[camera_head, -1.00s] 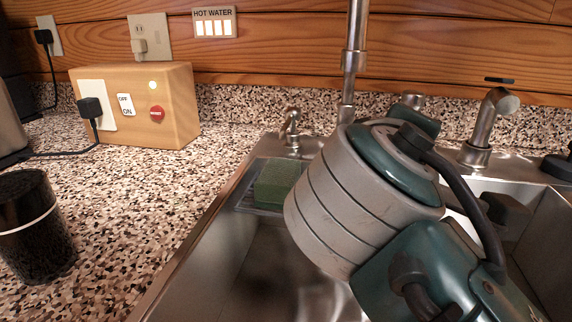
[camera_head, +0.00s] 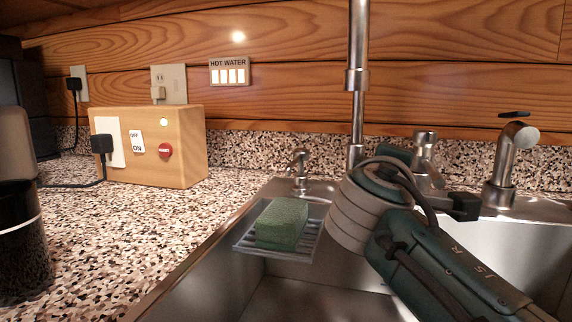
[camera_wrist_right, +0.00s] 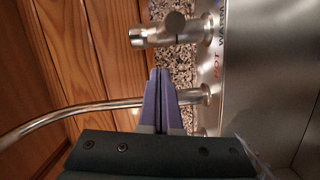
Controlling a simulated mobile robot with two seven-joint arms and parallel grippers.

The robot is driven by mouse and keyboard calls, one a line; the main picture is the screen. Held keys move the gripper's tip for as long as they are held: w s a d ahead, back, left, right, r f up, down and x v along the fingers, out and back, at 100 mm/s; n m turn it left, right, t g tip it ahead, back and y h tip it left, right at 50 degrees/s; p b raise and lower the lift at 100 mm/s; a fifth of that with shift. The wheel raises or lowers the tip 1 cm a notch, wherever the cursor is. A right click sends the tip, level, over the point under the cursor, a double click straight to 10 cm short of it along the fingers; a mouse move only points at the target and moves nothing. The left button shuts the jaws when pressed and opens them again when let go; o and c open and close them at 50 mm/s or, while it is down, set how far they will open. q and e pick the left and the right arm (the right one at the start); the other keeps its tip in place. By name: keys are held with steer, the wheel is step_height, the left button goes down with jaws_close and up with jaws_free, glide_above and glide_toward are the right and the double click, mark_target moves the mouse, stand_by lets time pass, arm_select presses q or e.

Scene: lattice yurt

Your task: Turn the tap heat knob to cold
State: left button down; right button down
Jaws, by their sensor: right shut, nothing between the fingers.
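The tap heat knob is a metal fitting (camera_head: 424,148) on the sink's back deck, right of the tall tap pipe (camera_head: 357,80) and partly hidden by my right arm. In the right wrist view the knob (camera_wrist_right: 175,28) has a side stub and a round end. Lettering on the deck beside it reads HOT and WARM. My right gripper (camera_wrist_right: 159,75) has its purple fingers shut and empty. They point at the backsplash between the knob and the tap pipe (camera_wrist_right: 110,104), apart from the knob in the picture. The head view hides the fingertips. My left gripper is not in view.
A green sponge (camera_head: 282,223) sits on a rack (camera_head: 245,247) in the sink's left side. A soap dispenser (camera_head: 299,168) stands behind it. A short spout (camera_head: 505,165) stands at right. A wooden switch box (camera_head: 185,145) and a black canister (camera_head: 20,255) are on the speckled counter.

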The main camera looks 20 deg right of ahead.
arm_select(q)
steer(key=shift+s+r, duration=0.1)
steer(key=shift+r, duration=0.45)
arm_select(e)
steer(key=shift+s+d+f, duration=0.15)
steer(key=shift+s+d, duration=0.3)
steer(key=shift+d, duration=0.2)
steer(key=shift+s+d+f, duration=0.15)
steer(key=shift+s+d, duration=0.25)
steer(key=shift+d, duration=0.2)
arm_select(q)
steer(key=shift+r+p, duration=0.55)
steer(key=shift+p, duration=0.2)
arm_select(e)
steer(key=shift+s+d+n+t+y, duration=0.2)
steer(key=shift+s+n+t+y, duration=0.1)
steer(key=shift+n, duration=0.1)
